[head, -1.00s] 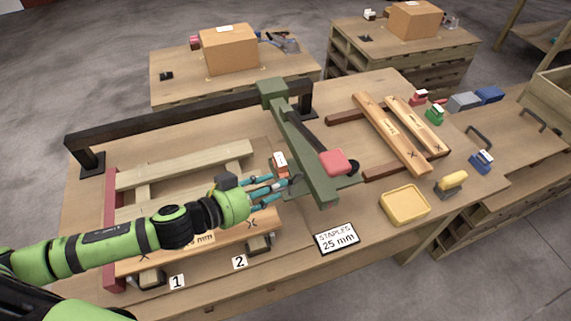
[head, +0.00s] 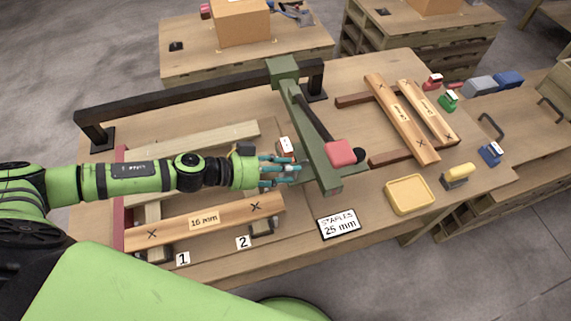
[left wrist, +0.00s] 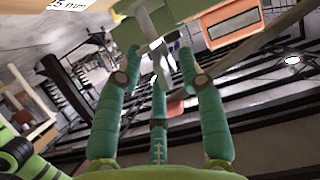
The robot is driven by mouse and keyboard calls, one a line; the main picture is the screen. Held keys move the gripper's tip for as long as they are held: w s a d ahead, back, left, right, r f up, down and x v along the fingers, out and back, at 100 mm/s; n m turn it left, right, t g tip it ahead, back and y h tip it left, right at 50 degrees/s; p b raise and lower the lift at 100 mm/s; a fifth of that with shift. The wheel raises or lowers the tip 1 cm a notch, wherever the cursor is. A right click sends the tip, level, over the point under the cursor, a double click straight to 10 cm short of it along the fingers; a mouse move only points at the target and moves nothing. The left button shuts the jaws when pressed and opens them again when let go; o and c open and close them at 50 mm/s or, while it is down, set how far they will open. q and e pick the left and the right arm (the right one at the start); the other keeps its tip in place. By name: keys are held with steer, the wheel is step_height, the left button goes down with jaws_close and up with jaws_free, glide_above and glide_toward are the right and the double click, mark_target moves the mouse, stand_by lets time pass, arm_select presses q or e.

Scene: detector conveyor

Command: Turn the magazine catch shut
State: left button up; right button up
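The green stapler arm (head: 312,150) with a dark lever and a red pad (head: 341,153) runs toward the front of the bench. My left gripper (head: 296,170) is at its left side, its teal fingers pointing at it. In the left wrist view a grey flat bar (left wrist: 152,37), possibly the catch, hangs from a green part (left wrist: 128,36). It reaches down between the spread fingertips of my left gripper (left wrist: 160,78). The fingers look open; I cannot tell whether any touches the bar. My right gripper is not in view.
A wooden frame with a "16 mm" board (head: 200,222) lies left. A "STAPLES 25 mm" card (head: 338,224) and yellow tray (head: 410,195) are at front right.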

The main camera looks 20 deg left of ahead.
arm_select(q)
steer(key=shift+d, duration=0.1)
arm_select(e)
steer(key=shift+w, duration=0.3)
arm_select(q)
jaws_close()
steer(key=shift+w, duration=0.1)
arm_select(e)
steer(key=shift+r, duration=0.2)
